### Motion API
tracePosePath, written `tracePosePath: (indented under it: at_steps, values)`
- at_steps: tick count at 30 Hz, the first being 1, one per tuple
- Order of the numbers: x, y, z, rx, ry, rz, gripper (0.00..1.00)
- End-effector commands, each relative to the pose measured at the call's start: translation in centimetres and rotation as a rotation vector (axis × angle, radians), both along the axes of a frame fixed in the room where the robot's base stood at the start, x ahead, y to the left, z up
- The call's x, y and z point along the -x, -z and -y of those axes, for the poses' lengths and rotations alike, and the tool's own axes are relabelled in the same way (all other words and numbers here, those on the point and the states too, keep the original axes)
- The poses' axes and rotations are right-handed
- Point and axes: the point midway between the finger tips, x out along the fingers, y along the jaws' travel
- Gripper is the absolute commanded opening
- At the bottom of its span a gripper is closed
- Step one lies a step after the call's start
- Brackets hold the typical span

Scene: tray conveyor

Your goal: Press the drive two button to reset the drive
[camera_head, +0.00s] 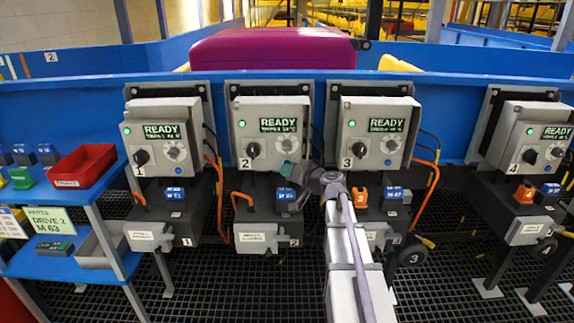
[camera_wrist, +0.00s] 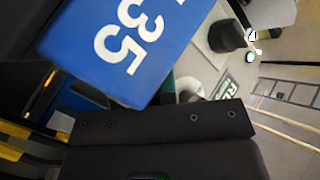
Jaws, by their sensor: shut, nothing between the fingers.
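The drive 2 box (camera_head: 270,135) is a grey panel marked 2. It has a lit green lamp, a display reading READY, a black knob (camera_head: 252,150) and a dial. A small blue button (camera_head: 287,162) is low on its right side. My gripper (camera_head: 291,171) is shut and empty at that lower right corner, close to the button. I cannot tell whether it touches it. In the wrist view, a blue block marked 35 (camera_wrist: 120,45) fills the upper left, and part of the READY display (camera_wrist: 226,90) shows. The button is not clear there.
Similar boxes stand alongside: drive 1 (camera_head: 163,138), drive 3 (camera_head: 377,135) and drive 4 (camera_head: 530,140), all reading READY. A blue module (camera_head: 286,195) sits below drive 2.

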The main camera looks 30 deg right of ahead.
Motion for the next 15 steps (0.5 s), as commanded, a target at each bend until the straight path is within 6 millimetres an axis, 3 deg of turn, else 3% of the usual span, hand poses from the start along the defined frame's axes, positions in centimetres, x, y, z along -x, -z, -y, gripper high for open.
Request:
tracePosePath:
  at_steps: [15]
  values:
    - [1.06,0.01,-0.51,0.000,0.000,0.000,0.00]
